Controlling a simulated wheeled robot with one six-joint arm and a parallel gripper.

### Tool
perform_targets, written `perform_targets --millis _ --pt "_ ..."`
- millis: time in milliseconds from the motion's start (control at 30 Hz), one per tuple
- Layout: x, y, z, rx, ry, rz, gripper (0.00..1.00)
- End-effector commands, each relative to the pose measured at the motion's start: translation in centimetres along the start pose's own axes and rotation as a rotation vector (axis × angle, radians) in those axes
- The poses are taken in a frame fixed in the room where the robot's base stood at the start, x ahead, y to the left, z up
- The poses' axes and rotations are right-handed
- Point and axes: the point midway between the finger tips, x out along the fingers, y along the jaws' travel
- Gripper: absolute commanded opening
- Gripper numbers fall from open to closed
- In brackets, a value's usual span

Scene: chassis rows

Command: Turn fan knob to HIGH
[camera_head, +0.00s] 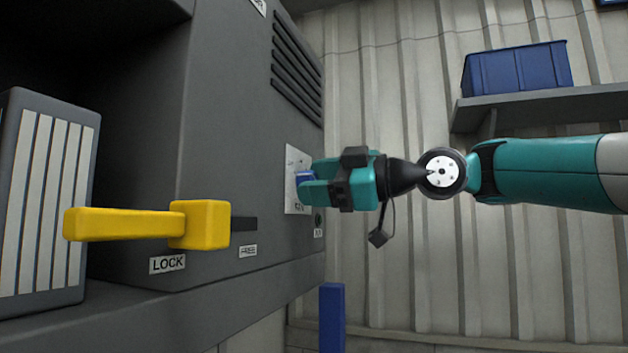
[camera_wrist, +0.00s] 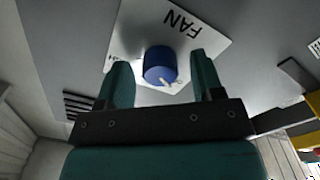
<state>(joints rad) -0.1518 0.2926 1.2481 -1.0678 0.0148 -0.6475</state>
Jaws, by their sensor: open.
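The fan knob (camera_wrist: 160,64) is a blue cylinder with a pale pointer mark, on a white plate (camera_wrist: 205,18) lettered FAN. In the wrist view the knob lies between the two teal fingers of my open gripper (camera_wrist: 160,75), with gaps at both sides. In the head view my gripper (camera_head: 310,185) is up at the plate (camera_head: 292,160) on the grey cabinet, and its fingers partly cover the blue knob (camera_head: 304,177). The setting labels around the knob are mostly hidden or too small to read.
A yellow lever (camera_head: 130,223) sticks out of the cabinet (camera_head: 240,130) at a LOCK label (camera_head: 167,264), left of my gripper. A ribbed grey box (camera_head: 45,200) stands at far left. A blue bin (camera_head: 517,70) sits on a shelf (camera_head: 545,105) at right.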

Motion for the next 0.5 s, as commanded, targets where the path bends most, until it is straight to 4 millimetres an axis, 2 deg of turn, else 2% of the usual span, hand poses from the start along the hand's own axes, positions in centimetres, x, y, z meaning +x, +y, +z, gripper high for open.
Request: perform_targets --millis 67,267,500 --pt "-0.01 0.00 -0.01 0.000 0.000 0.000 0.59" --pt "0.03 -0.02 -0.04 0.000 0.001 -0.001 0.13" --pt "0.16 -0.08 -0.11 0.010 0.003 -0.002 0.12"
